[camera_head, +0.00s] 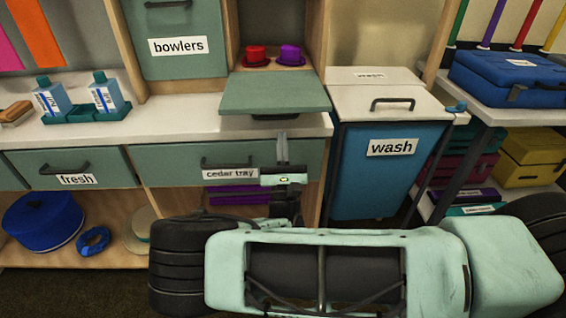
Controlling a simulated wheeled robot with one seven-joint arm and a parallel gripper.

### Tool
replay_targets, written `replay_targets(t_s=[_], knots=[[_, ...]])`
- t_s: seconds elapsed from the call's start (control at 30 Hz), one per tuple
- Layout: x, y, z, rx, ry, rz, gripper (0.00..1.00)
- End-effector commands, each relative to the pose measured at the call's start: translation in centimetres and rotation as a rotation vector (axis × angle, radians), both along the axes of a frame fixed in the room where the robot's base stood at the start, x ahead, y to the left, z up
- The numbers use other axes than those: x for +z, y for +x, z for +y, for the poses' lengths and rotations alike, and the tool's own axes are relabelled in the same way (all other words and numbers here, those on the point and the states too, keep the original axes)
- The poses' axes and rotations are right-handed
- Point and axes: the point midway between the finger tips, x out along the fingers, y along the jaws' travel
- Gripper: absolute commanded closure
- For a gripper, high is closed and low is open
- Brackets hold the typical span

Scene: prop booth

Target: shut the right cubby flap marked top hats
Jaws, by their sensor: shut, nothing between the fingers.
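The right cubby flap (275,92) is a grey-green panel that stands open, sticking out nearly level over the white counter. No "top hats" label shows on it. Its dark handle (275,117) shows under the front edge. In the open cubby above it sit a red hat (256,55) and a purple hat (291,54). My gripper (282,136) is shut and empty, with its fingers pointing up. In the picture it is below the flap's front edge and apart from it, in front of the counter edge and the cedar tray drawer.
The left cubby flap (184,22), marked bowlers, is shut. The fresh drawer (110,172) and cedar tray drawer (219,150) are under the white counter (180,124). A blue wash bin (370,185) stands to the right. Bottles (105,92) stand on the counter at left.

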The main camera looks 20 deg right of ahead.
Motion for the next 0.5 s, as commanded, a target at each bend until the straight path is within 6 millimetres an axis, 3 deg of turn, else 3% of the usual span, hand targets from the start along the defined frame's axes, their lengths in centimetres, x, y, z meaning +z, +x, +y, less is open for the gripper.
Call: replay_targets(t_s=[0.2,0.5], knots=[[3.3,0.7,-0.2,-0.001,0.002,-0.001,1.0],[4.6,0.7,-0.2,-0.001,0.001,0.0,1.0]])
